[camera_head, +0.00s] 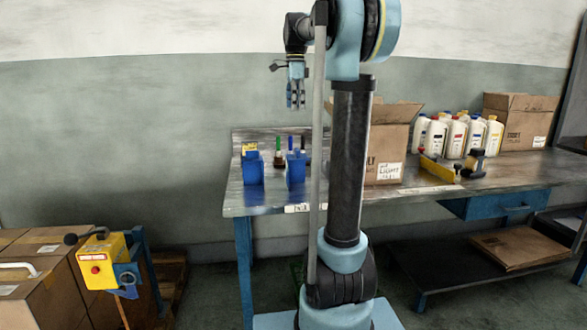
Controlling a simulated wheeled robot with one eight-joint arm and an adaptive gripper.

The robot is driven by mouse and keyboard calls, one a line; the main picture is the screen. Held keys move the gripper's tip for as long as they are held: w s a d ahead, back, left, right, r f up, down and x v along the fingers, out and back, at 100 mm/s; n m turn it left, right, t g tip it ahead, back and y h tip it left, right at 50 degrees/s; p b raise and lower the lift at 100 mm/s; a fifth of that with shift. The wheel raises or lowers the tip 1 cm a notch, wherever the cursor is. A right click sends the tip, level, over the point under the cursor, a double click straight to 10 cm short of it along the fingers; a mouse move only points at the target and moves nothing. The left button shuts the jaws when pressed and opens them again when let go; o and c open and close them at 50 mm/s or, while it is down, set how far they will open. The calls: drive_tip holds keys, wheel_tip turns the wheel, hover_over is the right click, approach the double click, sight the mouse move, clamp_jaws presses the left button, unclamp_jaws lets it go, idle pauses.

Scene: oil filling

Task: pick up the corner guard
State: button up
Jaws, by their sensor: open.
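My gripper (296,101) hangs high above the left end of the workbench (235,203), fingers pointing down. Its two fingers are apart and nothing shows between them. I cannot tell surely which thing is the corner guard. A small yellow item (249,149) also shows at the top of the left blue bin (253,170). My gripper is apart from all of these.
A second blue bin (296,171) stands below my gripper, near several upright coloured items. An open cardboard box (388,140), several white bottles (456,138) and another box (520,122) stand along the bench. A yellow control box (103,262) is at the lower left.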

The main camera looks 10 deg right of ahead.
approach(297, 149)
drive_tip(key=f, duration=0.5)
drive_tip(key=shift+a, duration=0.35)
drive_tip(key=f, duration=0.2)
drive_tip(key=d+f, duration=0.1)
drive_tip(key=f, duration=0.1)
drive_tip(key=shift+f, duration=0.15)
drive_tip(key=shift+a+f, duration=0.1)
drive_tip(key=shift+f, duration=0.55)
drive_tip(key=shift+s, duration=0.2)
drive_tip(key=c, duration=2)
clamp_jaws()
drive_tip(key=shift+w+r, duration=0.1)
drive_tip(key=shift+r, duration=0.05)
